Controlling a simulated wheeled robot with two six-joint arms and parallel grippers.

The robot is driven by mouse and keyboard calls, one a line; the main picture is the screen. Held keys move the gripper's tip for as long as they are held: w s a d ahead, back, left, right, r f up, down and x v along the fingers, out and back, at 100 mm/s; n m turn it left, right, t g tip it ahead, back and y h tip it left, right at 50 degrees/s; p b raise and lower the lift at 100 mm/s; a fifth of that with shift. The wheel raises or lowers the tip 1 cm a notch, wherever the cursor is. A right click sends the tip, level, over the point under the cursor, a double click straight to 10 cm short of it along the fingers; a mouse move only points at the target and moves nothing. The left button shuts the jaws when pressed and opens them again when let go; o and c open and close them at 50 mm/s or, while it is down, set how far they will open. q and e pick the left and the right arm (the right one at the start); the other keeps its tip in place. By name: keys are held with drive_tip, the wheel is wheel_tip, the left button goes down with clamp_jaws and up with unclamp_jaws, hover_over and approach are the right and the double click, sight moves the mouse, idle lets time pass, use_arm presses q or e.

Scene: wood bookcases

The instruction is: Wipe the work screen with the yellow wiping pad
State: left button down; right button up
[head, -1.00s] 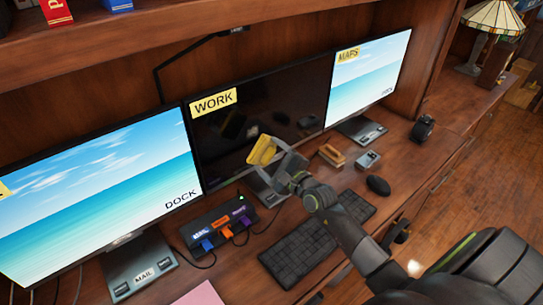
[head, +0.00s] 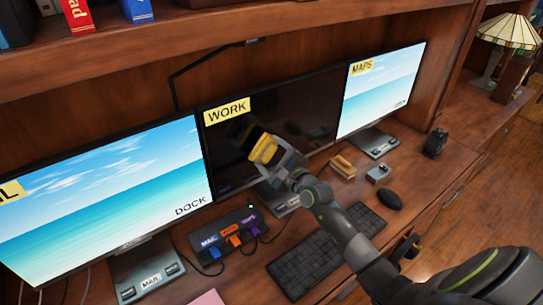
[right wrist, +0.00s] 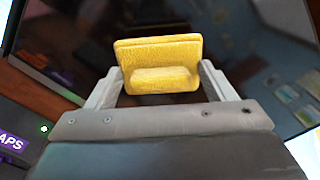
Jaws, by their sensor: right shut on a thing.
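The work screen (head: 300,115) is the dark middle monitor with a yellow WORK label at its top left. My right gripper (head: 272,157) is shut on the yellow wiping pad (head: 261,148), in front of the lower left part of that screen. In the right wrist view the pad (right wrist: 158,52) sits between the two fingers (right wrist: 158,85), its flat face turned toward the dark screen. I cannot tell whether the pad touches the screen. My left gripper is not in view.
A bright monitor (head: 110,190) stands left and a MAPS monitor (head: 380,88) right. A dock with plugged cables (head: 228,235), a keyboard (head: 300,265), a mouse (head: 388,199) and a small wooden block (head: 342,167) lie on the desk. A shelf (head: 200,40) runs above.

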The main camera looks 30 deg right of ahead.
drive_tip(key=shift+w+a+b, duration=0.15)
drive_tip(key=shift+w+b, duration=0.15)
drive_tip(key=shift+w, duration=0.75)
drive_tip(key=d, duration=0.1)
drive_tip(key=d+b, duration=0.2)
drive_tip(key=d, duration=0.1)
drive_tip(key=shift+w, duration=0.25)
idle(0.4)
drive_tip(key=shift+s+a+r+p, duration=0.1)
drive_tip(key=shift+a+r+p, duration=0.1)
drive_tip(key=shift+a+p, duration=0.75)
drive_tip(key=shift+s+a+p, duration=0.1)
drive_tip(key=shift+a+p, duration=0.25)
drive_tip(key=shift+a, duration=0.7)
